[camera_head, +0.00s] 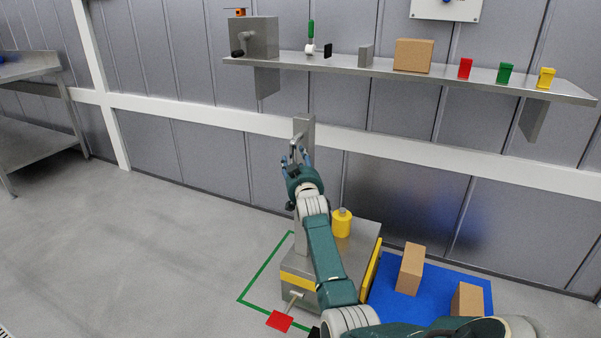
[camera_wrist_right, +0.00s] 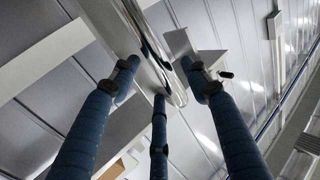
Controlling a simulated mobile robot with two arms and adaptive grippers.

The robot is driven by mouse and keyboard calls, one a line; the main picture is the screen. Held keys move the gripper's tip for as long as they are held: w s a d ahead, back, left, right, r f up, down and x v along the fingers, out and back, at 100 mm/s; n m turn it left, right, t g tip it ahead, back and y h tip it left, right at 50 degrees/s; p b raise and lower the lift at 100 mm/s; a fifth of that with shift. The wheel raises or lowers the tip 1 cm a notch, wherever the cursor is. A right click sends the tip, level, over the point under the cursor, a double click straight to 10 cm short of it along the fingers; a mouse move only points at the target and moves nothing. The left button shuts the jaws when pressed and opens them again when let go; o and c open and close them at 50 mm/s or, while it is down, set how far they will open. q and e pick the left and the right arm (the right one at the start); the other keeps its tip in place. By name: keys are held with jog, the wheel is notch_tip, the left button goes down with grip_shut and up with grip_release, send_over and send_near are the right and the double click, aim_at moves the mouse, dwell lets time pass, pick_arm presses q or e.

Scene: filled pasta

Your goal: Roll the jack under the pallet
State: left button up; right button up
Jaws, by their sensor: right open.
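The jack (camera_head: 302,285) looks to be the grey block with yellow edging on the floor. An upright grey post (camera_head: 304,125) rises from it, with a shiny metal handle near the top. A blue flat area (camera_head: 400,307) to its right carries cardboard boxes; I cannot tell whether it is the pallet. My right gripper (camera_head: 297,155) is open at the handle, with its blue fingers pointing up the post. In the wrist view the fingers (camera_wrist_right: 160,82) stand around the shiny handle bar (camera_wrist_right: 150,45); contact is unclear. My right arm hides part of the jack. My left gripper is out of view.
A yellow bottle (camera_head: 341,222) stands on the grey block. A red pedal (camera_head: 280,321) sticks out at its front, and a green line (camera_head: 262,270) outlines the floor there. A wall shelf (camera_head: 400,75) with small items hangs above. The floor to the left is clear.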

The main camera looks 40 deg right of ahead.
jog(key=v, duration=0.9)
jog(key=shift+s+a, duration=0.15)
jog(key=shift+s, duration=0.15)
